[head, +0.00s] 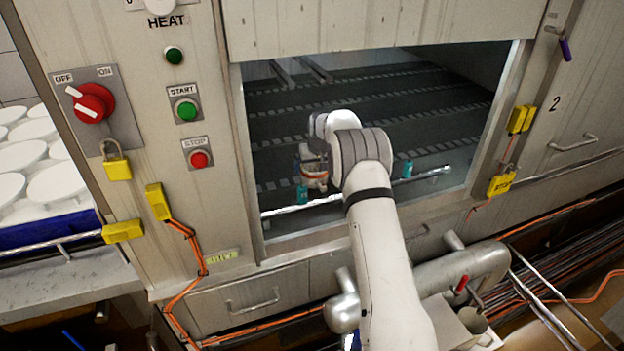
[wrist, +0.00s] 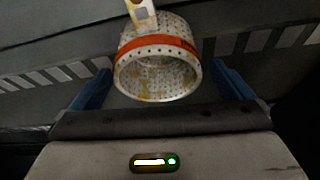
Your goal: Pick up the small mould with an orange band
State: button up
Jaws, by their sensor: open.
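The small mould (wrist: 130,70) is a whitish perforated cup with an orange band round it and yellowish stains. In the wrist view its open mouth faces me, and a white and yellow tag (wrist: 142,14) shows at its far side. In the head view the mould (head: 312,163) sits inside the machine opening, partly hidden by my wrist. My gripper (wrist: 160,72) is open, with one blue finger on each side of the mould and a visible gap at both sides. My gripper (head: 355,182) also shows in the head view, its teal fingertips wide apart.
The dark conveyor belt (head: 440,105) with pale dashed stripes fills the opening. The opening's frame (head: 245,150) and a metal rail (head: 430,176) border my arm. A control panel (head: 185,105) stands at left, with white discs (head: 55,185) beyond it.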

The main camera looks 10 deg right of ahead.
jog(key=shift+p+x, duration=0.35)
jog(key=shift+x, duration=2.6)
jog(key=shift+w+d, duration=0.1)
jog(key=shift+r, duration=0.1)
jog(key=c, duration=0.8)
